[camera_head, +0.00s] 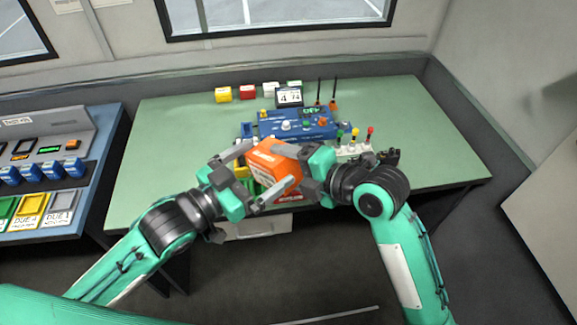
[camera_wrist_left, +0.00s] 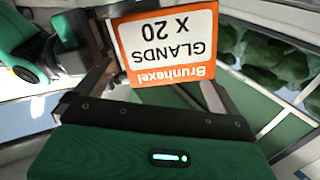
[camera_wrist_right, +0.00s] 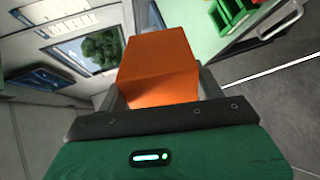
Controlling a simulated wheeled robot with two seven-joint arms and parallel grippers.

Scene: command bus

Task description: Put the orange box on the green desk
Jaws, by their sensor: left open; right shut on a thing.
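The orange box (camera_head: 272,168) is held up in front of the green desk (camera_head: 160,150), between my two grippers. My right gripper (camera_head: 290,168) is shut on the orange box; the box fills its jaws in the right wrist view (camera_wrist_right: 160,70). My left gripper (camera_head: 246,172) is open, its fingers on either side of the box's left part.
A blue control panel (camera_head: 290,127), a small display (camera_head: 289,96) and several coloured blocks stand on the desk's middle and back. The desk's left and right parts are clear. A blue console (camera_head: 85,200) stands at left.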

